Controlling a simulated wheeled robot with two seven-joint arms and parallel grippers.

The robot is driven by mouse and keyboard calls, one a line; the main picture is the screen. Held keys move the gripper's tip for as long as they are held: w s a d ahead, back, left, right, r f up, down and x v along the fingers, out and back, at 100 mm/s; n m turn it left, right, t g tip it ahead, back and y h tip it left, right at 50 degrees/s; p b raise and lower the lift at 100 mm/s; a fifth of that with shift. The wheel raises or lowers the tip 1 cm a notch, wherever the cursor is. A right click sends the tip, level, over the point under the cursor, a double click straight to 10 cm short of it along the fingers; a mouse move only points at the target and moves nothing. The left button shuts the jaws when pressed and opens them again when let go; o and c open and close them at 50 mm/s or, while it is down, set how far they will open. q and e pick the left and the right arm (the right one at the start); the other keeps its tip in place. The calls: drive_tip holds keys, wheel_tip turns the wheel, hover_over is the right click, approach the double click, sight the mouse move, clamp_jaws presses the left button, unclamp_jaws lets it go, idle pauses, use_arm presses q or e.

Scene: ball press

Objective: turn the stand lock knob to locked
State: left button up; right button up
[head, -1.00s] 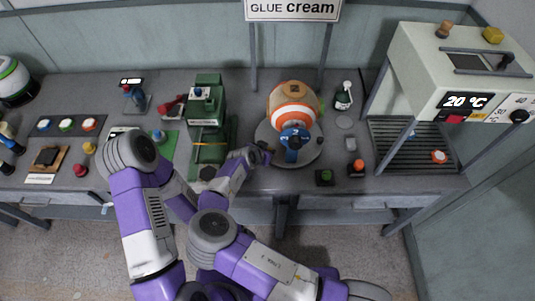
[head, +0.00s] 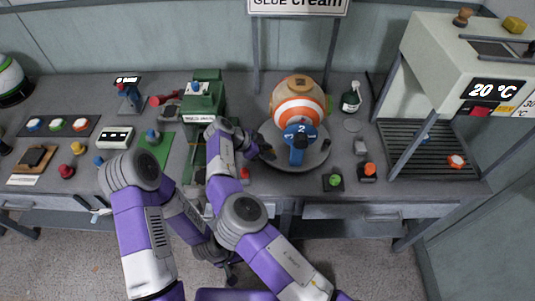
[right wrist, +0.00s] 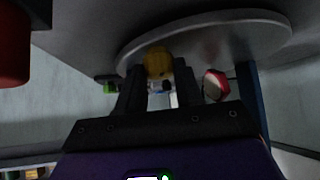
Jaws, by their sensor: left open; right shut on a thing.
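The ball stand (head: 318,160) is a round grey disc on the table, bearing an orange and white ball (head: 290,110) with a blue clamp-like part (head: 297,145) in front. My right gripper (head: 264,150) is at the disc's left edge. In the right wrist view my right gripper (right wrist: 158,85) points under the disc rim (right wrist: 215,25), shut on a yellow knob (right wrist: 158,62), which looks like the stand lock knob. Its locked or unlocked mark cannot be read. The knob is hidden in the head view. My left gripper (head: 230,272) is open and empty, low in front of the table.
A green press (head: 205,100) stands left of the stand. Green (head: 335,180) and orange (head: 368,170) buttons are at the front right. A heater box (head: 455,60) stands at right. A red cylinder (right wrist: 12,45) is close in the right wrist view.

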drive_tip(key=shift+f+m+g, duration=0.15)
drive_tip(key=shift+m+g, duration=0.25)
idle(0.3)
drive_tip(key=o, duration=1)
drive_tip(key=shift+o, duration=0.2)
wheel_tip(320, 180, up, 10)
drive_tip(key=p, duration=0.2)
